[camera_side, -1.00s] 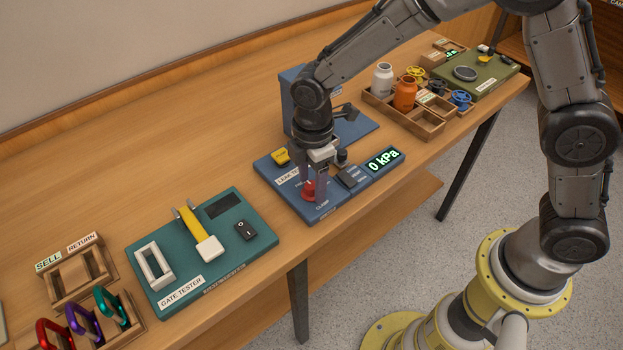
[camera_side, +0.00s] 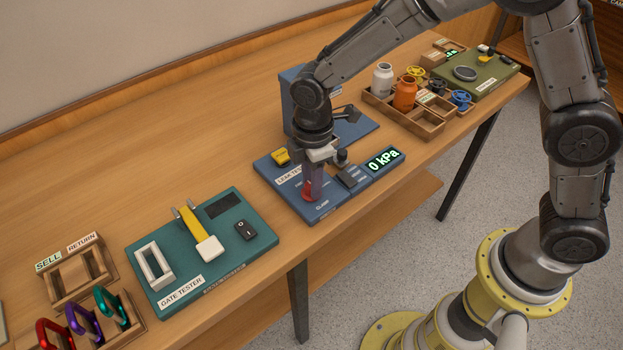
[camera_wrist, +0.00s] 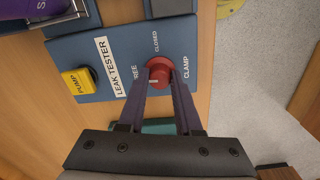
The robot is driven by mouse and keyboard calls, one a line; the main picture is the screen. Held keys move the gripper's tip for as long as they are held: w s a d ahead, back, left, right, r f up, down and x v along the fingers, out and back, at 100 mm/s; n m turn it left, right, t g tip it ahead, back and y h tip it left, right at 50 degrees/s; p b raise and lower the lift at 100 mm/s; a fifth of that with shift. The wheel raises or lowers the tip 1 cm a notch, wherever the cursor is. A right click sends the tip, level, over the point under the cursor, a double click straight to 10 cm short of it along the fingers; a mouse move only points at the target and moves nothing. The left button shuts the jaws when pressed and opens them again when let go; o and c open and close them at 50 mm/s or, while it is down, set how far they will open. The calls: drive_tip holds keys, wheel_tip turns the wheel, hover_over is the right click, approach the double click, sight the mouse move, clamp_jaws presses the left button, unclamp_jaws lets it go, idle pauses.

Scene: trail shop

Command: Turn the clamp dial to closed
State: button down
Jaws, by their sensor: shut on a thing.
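The red clamp dial (camera_wrist: 158,77) sits on the blue leak tester panel (camera_wrist: 118,83) in the wrist view, with CLOSED at its upper side, FREE to its left and CLAMP to its right. A short pale mark on the dial lies toward the FREE side. My gripper (camera_wrist: 159,68) is shut on the dial, one finger on each side. In the side view the dial (camera_side: 308,195) is partly hidden by my gripper (camera_side: 313,188), which points straight down onto it.
The green gate tester (camera_side: 160,285) is to the left. A wooden tray (camera_side: 425,123) with bottles is to the right.

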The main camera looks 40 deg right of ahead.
drive_tip(key=m, duration=0.8)
drive_tip(key=shift+m, duration=0.3)
drive_tip(key=m, duration=0.4)
drive_tip(key=shift+r+m, duration=0.1)
drive_tip(key=shift+m, duration=2)
drive_tip(key=shift+w, duration=0.1)
drive_tip(key=c, duration=0.6)
unclamp_jaws()
